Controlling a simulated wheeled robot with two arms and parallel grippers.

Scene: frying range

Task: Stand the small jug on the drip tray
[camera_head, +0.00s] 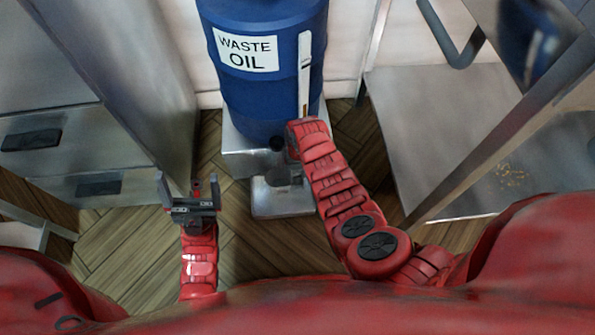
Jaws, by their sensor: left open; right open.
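A low silvery drip tray (283,207) lies on the floor in front of the blue drum. A small grey metal shape (284,174) shows at the tray's back, under the dark tap (277,143); I cannot tell whether it is the jug. No other jug is clearly visible. My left gripper (189,190) is open and empty, to the left of the tray and apart from it. My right arm reaches up to the drum's lower right side. Its gripper is hidden beyond the arm's far end.
The blue waste oil drum (225,85) stands on a grey metal stand (240,160), with a white vertical strip on its front. A steel drawer cabinet (70,120) is at the left. A steel panel (440,130) is at the right. Wooden floor (130,255) is clear around my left gripper.

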